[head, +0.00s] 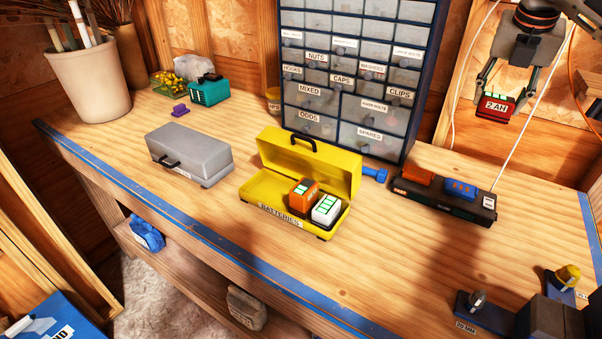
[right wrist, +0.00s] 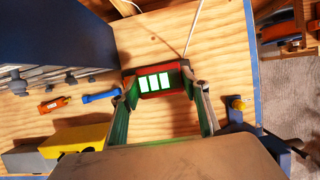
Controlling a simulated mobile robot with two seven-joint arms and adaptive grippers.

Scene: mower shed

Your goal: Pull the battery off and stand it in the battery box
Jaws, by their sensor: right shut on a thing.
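My right gripper (head: 495,100) is shut on a red battery (head: 492,107) labelled "2 AH", raised in the air at the upper right, clear of the bench. In the right wrist view the battery (right wrist: 157,80) sits between the two fingers, its face with white-and-green marks showing. The yellow battery box (head: 253,187), labelled "BATTERIES", stands open on the bench, left of and below the gripper. An orange battery (head: 302,195) and a white battery (head: 326,209) stand in its right part; its left part looks empty. My left gripper is out of view.
A black rack (head: 450,207) with orange and blue blocks lies right of the box. A tall drawer cabinet (head: 350,125) stands behind it. A grey case (head: 190,152) is at left. A blue bolt-like piece (head: 375,174) lies beside the box. The bench's front middle is clear.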

